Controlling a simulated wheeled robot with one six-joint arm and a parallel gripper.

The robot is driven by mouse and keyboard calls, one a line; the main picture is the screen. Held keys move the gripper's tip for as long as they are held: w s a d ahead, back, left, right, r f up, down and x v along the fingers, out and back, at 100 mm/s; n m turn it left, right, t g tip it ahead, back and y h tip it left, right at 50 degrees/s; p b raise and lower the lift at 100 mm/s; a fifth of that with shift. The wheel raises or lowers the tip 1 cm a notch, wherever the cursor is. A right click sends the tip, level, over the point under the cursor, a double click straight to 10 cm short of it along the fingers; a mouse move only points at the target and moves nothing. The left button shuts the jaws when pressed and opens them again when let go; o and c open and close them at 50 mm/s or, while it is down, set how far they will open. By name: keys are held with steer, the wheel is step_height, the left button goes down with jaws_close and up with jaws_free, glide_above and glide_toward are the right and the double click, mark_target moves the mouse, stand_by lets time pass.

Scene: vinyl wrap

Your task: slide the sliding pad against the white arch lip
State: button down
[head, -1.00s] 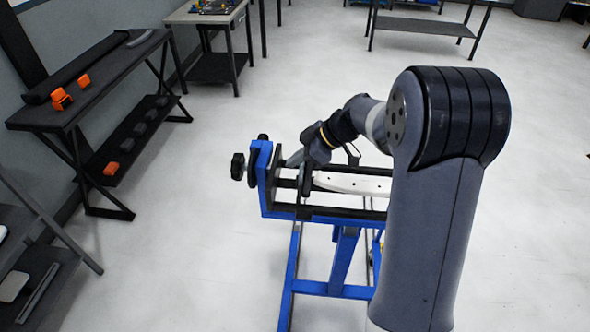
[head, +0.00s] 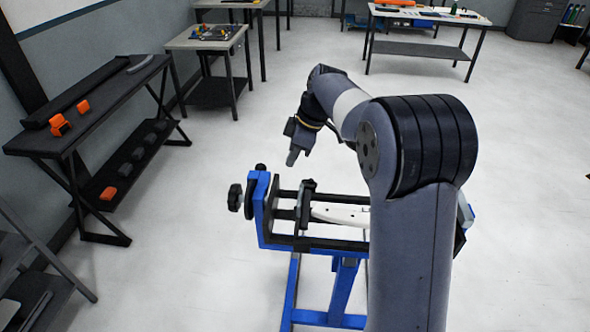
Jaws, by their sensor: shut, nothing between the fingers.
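The white arch lip (head: 342,214) lies across the blue-framed clamp stand in the middle of the head view. My arm hides its right part. The black upright sliding pad (head: 305,204) stands on the rails at the lip's left end. The two look very close, but I cannot tell whether they touch. My gripper (head: 292,157) is above and behind the stand, pointing down, clear of pad and lip. It is shut and empty.
The blue stand (head: 261,212) has black rails and a black knob (head: 235,197) at its left. A black bench (head: 50,141) with orange blocks stands at the left wall. Tables stand at the back. The floor around the stand is clear.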

mark_target(306, 208)
steer(key=x, duration=0.3)
steer(key=p+x, duration=0.1)
steer(key=x, duration=0.2)
steer(key=p+x, duration=0.1)
steer(key=x, duration=0.2)
steer(key=shift+s+a+f, duration=0.2)
steer(key=shift+s+f, duration=0.1)
steer(key=shift+s, duration=0.05)
steer(key=d, duration=0.2)
steer(key=d+p, duration=0.1)
steer(key=shift+s+d+f, duration=0.2)
steer(key=shift+d, duration=0.2)
steer(key=shift+s+d+f, duration=0.1)
steer(key=shift+s, duration=0.05)
steer(key=shift+d+f, duration=0.1)
steer(key=shift+d, duration=0.2)
steer(key=d+b, duration=0.1)
steer(key=d, duration=0.1)
steer(key=d+b, duration=0.2)
steer(key=shift+s, duration=0.4)
steer(key=shift+d, duration=0.25)
